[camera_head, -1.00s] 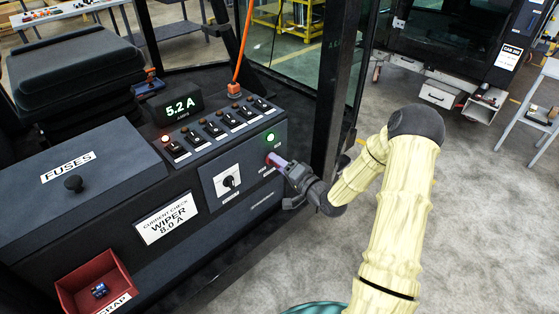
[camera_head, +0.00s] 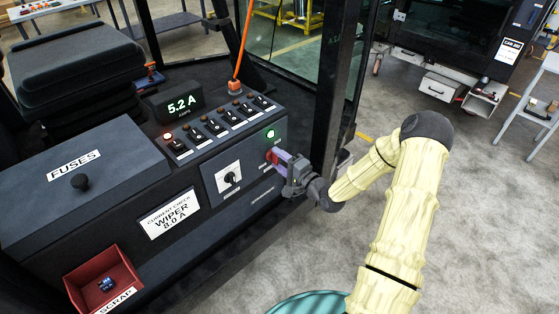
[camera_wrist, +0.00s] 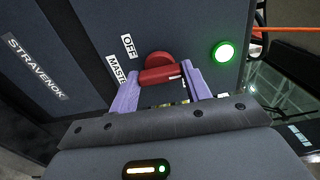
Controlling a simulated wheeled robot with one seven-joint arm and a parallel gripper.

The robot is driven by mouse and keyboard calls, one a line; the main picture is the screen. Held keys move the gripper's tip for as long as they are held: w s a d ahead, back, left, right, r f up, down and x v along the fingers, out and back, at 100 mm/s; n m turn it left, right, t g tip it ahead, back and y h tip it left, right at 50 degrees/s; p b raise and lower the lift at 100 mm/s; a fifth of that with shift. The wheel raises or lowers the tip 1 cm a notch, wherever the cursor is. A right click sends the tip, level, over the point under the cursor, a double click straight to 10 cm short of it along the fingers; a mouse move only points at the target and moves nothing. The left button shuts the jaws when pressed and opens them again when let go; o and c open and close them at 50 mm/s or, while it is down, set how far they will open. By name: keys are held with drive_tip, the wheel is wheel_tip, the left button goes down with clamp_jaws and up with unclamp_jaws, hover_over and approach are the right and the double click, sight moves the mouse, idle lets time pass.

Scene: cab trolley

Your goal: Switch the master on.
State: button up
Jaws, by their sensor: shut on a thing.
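The red master switch (camera_wrist: 160,68) is on the dark console's right end, beside labels reading OFF (camera_wrist: 129,45) and MASTER. Its handle lies across the wrist view between my purple fingertips. In the head view a little of the red switch (camera_head: 272,154) shows beside my fingers. My gripper (camera_wrist: 162,79) is shut on the handle, one finger at each end. In the head view my gripper (camera_head: 280,157) reaches the console from the right. A green lamp (camera_wrist: 224,52) beside the switch is lit.
A row of toggle switches (camera_head: 215,128) and a display reading 5.2 A (camera_head: 181,105) are on the console. A rotary selector (camera_head: 230,177) is left of the master switch. A dark cab post (camera_head: 335,90) stands just behind my gripper.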

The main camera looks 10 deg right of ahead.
drive_tip(key=o, duration=1)
drive_tip(key=shift+w, duration=0.1)
drive_tip(key=shift+c, duration=0.2)
drive_tip(key=b+v, duration=0.2)
drive_tip(key=v, duration=1.5)
drive_tip(key=shift+s+b, duration=0.25)
drive_tip(key=shift+b, duration=0.15)
